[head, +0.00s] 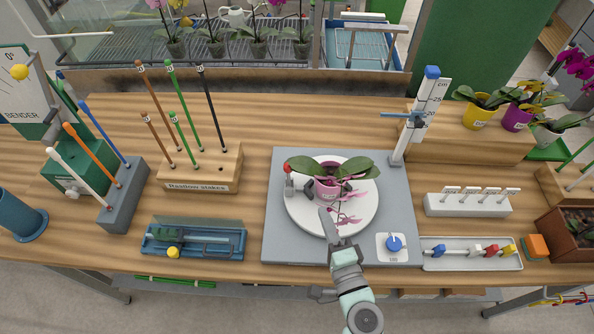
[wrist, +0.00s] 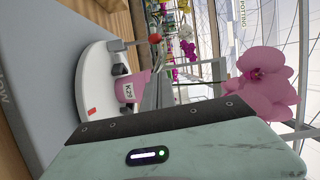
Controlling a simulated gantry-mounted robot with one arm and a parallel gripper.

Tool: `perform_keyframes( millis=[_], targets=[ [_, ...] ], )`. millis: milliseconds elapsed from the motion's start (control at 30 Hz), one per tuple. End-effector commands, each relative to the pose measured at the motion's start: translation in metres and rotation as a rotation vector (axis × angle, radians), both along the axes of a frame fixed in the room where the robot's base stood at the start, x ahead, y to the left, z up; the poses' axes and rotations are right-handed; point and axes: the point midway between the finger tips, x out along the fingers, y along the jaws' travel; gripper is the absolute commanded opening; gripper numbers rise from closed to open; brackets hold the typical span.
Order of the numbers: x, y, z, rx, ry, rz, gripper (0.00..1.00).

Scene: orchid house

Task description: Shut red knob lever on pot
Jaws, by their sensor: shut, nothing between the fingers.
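A pink pot (head: 327,187) with a leafy orchid stands on a round white turntable (head: 300,215) on a grey base plate. A small lever with a red knob (head: 287,169) stands upright at the pot's left side. The wrist view shows the pot (wrist: 127,88) with its label, and the red knob (wrist: 154,38) beyond it. My gripper (head: 325,213) is shut and empty, just in front of the pot and right of the lever, apart from the knob. Pink blossoms (head: 348,218) hang beside my gripper; one is large in the wrist view (wrist: 265,82).
A blue dial (head: 394,243) sits at the plate's front right corner. A measuring post (head: 413,125) stands at its back right. A stake block (head: 200,172) is at the left, a blue tray (head: 193,240) at the front left, and a clip tray (head: 471,254) at the right.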

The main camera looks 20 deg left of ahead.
Motion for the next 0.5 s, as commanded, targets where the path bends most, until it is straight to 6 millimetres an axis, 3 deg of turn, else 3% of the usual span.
perform_keyframes(
  millis=[267,500],
  targets=[
    [0.005,0.005,0.0,-0.001,0.0,0.003,0.0],
    [0.036,0.032,0.001,0.001,-0.003,0.007,0.0]
  ],
)
